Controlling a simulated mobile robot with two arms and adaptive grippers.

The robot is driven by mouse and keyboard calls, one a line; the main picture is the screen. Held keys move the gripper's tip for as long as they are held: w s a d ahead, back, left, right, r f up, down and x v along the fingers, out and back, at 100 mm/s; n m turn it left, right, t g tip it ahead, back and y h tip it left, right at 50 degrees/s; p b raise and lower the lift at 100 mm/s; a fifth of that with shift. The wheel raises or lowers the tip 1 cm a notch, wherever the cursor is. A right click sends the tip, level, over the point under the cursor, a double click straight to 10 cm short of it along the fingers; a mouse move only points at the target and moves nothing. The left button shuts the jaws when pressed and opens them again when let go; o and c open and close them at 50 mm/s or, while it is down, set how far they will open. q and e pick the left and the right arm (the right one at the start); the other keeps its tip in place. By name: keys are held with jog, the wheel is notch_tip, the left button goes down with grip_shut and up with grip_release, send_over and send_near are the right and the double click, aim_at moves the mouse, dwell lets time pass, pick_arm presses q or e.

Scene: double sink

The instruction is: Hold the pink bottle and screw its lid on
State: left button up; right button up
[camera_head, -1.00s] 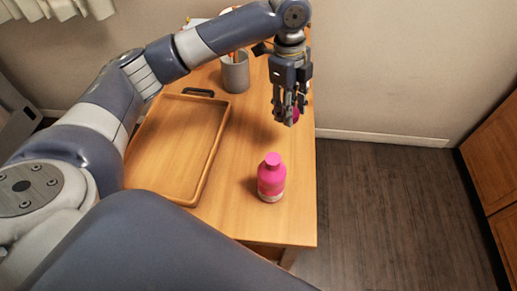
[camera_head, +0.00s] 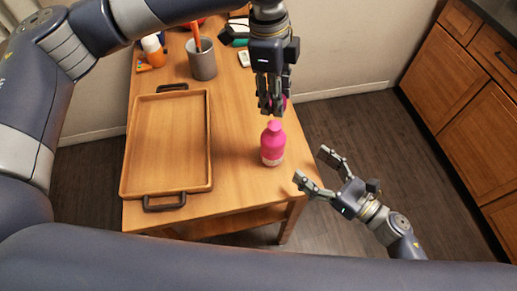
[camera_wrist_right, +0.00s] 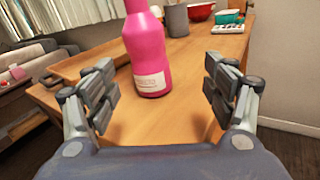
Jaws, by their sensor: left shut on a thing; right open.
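The pink bottle (camera_head: 272,148) stands upright near the table's right edge, with a pale label low on its side. My left gripper (camera_head: 270,108) is shut on a small pink thing (camera_head: 283,102), apparently the lid, mostly hidden by the fingers. It hangs just above and behind the bottle top in the head view; whether they touch I cannot tell. My right gripper (camera_head: 318,170) is open and empty beside the table's right edge. In the right wrist view, the bottle (camera_wrist_right: 147,55) stands ahead of its open fingers, left of centre, its top cut off.
A wooden tray (camera_head: 204,150) with dark handles lies left of the bottle. A grey cup (camera_head: 202,66) with an orange item stands behind it. An orange-and-white bottle and other small things lie at the back. The table between tray and bottle is clear.

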pick_arm(q)
jog(key=shift+s+d, duration=0.15)
pick_arm(e)
jog(key=shift+s+a+r+n+g+y, duration=0.4)
jog(key=shift+s+a+r+n+g, duration=0.15)
jog(key=shift+n, duration=0.55)
jog(key=shift+f, duration=0.1)
jog(key=shift+w, duration=0.1)
jog(key=x, duration=1.2)
jog(key=c, duration=1.6)
pick_arm(q)
send_over(275, 125)
jog(key=shift+a+f, duration=0.2)
jog(key=shift+f, duration=2.25)
jog(key=shift+f, duration=0.1)
jog(key=shift+f, duration=0.8)
